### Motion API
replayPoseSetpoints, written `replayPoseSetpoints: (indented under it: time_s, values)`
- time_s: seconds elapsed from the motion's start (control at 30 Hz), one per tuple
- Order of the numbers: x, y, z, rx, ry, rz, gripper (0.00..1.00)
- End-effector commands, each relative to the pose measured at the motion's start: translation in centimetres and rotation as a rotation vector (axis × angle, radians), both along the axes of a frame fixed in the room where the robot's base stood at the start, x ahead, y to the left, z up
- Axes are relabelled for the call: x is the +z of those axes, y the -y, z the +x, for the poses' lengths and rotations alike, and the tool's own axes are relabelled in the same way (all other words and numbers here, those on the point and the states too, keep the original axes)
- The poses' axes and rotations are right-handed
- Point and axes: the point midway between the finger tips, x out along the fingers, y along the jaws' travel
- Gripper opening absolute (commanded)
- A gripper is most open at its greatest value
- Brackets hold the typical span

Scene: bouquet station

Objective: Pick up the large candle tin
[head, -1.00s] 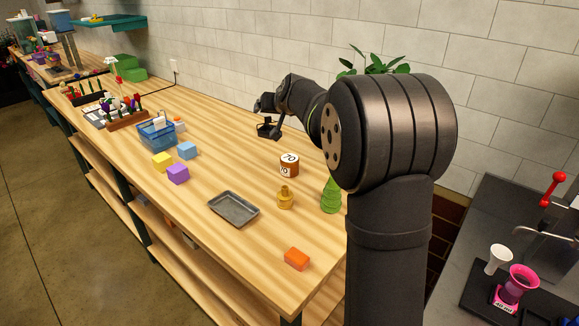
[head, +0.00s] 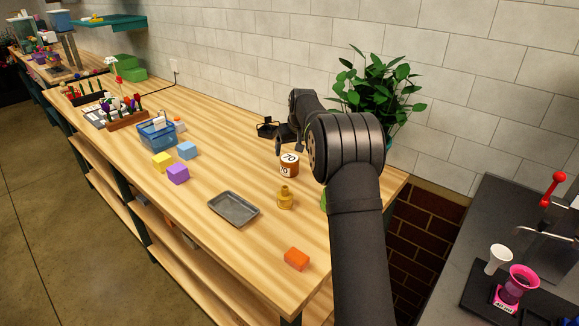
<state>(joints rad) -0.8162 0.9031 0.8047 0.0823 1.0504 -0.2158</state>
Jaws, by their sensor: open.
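A round brown tin (head: 289,168) with a white label reading 70 stands upright on the wooden bench in the head view. It is the only thing that looks like a candle tin; I see no second tin to compare its size. My gripper (head: 298,147) is small and dark, just behind and above the tin in the picture, partly covered by my own arm. Its jaws are open, with nothing visible between them. I cannot tell how far it is from the tin.
A brass-coloured bottle-like piece (head: 285,198) stands in front of the tin, with a grey tray (head: 233,208) to its left. A green object (head: 323,201) is mostly behind my arm. A dark object (head: 267,129) lies behind the tin. A potted plant (head: 378,95) stands by the wall.

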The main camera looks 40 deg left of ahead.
Motion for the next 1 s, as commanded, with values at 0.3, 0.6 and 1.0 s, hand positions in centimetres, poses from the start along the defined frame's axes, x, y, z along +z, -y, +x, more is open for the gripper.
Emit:
replayPoseSetpoints:
  time_s: [0.3,0.6,1.0]
  values:
    - [-4.0,-1.4,0.8,0.0,0.001,0.001,0.88]
    - [-6.5,-2.4,1.1,0.001,-0.001,-0.001,0.88]
    - [-8.9,-3.3,1.6,0.0,0.002,0.001,0.88]
